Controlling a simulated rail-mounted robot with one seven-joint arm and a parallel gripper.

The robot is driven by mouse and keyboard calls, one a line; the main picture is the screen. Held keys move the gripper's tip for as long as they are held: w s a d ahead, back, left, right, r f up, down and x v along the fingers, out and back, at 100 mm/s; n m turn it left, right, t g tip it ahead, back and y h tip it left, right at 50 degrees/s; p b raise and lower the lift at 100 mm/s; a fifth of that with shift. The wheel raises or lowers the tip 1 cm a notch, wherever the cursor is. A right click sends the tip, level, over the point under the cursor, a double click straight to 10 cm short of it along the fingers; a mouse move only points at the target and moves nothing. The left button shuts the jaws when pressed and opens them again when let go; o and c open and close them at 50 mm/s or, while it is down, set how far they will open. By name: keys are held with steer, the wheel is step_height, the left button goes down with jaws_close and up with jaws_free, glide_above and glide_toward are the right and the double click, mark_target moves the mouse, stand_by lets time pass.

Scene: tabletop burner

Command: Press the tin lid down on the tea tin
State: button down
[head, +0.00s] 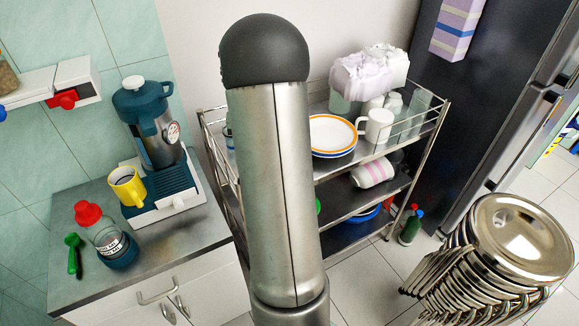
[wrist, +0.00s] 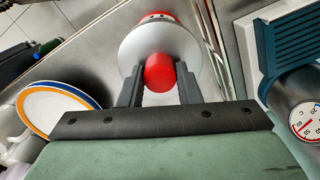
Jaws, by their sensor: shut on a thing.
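The tin lid (wrist: 137,50) shows in the wrist view as a pale grey disc with a round red knob (wrist: 158,70). My gripper (wrist: 159,84) is shut on the knob, one dark finger on each side. A red rounded thing (wrist: 155,16), perhaps the tea tin, shows just past the disc's far edge and is mostly hidden by it. I cannot tell whether the lid touches it. In the head view my own arm fills the middle and hides the gripper and lid; I cannot make out the tin there.
A wire cart (head: 388,148) with a plate (head: 333,134) and cups stands behind my arm. The left counter (head: 75,285) holds a yellow mug (head: 127,187), a teal-lidded machine (head: 150,115) and a red-topped bottle (head: 102,232). Stacked metal stools (head: 522,238) stand at right.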

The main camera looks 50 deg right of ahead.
steer(key=shift+f+b, duration=0.45)
steer(key=shift+f, duration=0.25)
steer(key=c, duration=1)
jaws_free()
steer(key=shift+c, duration=1.3)
steer(key=shift+r, duration=0.25)
steer(key=shift+r+p, duration=0.75)
steer(key=shift+r, duration=0.1)
steer(key=shift+r+p, duration=1.7)
steer(key=shift+r, duration=0.8)
